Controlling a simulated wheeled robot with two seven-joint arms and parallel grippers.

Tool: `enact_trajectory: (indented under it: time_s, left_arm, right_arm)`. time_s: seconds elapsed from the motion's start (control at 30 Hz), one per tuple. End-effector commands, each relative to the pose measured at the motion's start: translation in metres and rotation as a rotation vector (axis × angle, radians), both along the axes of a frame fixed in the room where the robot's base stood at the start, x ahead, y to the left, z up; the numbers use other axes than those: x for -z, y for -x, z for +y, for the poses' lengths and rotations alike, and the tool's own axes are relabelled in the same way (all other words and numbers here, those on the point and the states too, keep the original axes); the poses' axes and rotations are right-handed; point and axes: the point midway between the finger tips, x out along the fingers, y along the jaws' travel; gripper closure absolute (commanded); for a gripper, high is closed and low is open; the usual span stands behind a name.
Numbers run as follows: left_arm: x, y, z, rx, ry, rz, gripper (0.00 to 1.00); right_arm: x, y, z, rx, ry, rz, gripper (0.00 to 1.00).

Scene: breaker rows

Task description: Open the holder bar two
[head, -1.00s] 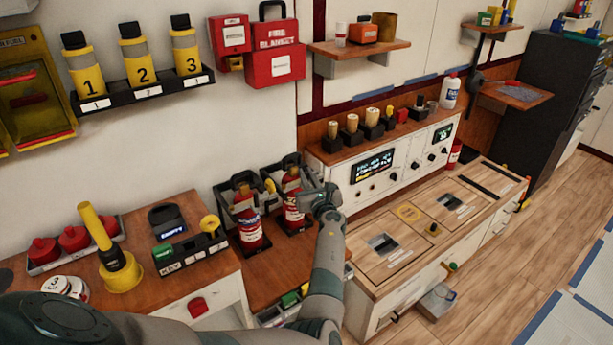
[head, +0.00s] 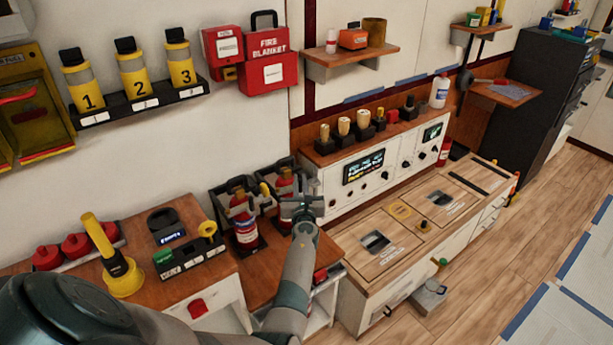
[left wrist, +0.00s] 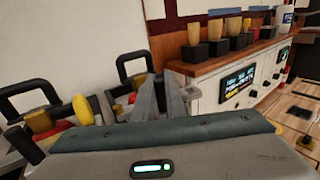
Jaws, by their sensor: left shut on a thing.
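Two red fire extinguishers stand side by side in dark wall holders on the wooden counter: the first (head: 243,222) at left, the second (head: 285,187) at right. A yellow knob (head: 265,190) shows between them, and also in the left wrist view (left wrist: 83,110). My left gripper (head: 301,198) is at the front right of the second holder, shut on its bar, holder bar two. The fingers (left wrist: 160,101) show close together in the left wrist view. They hide most of the bar, so its exact angle cannot be told. My right gripper is not in view.
A white control panel (head: 335,200) with a display stands close right of the gripper. A key rack (head: 190,256) and a yellow lever (head: 110,255) stand on the left counter. A wooden worktop (head: 350,250) extends right.

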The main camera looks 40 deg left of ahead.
Motion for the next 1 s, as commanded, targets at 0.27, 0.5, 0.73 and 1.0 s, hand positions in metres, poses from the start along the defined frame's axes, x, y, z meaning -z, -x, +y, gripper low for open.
enact_trajectory:
  time_s: [0.27,0.5,0.73,1.0]
  left_arm:
    - [0.0,0.015,-0.003,0.183,-0.005,0.005,1.0]
    - [0.001,0.022,-0.008,0.299,-0.001,0.002,1.0]
    - [0.002,0.027,-0.009,0.372,-0.003,0.004,1.0]
    - [0.001,0.029,-0.011,0.414,0.0,0.001,1.0]
  right_arm:
    - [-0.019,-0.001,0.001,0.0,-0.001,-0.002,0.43]
    - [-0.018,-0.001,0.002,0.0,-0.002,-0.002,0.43]
    - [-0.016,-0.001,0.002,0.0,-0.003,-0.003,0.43]
    - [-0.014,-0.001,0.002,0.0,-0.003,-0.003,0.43]
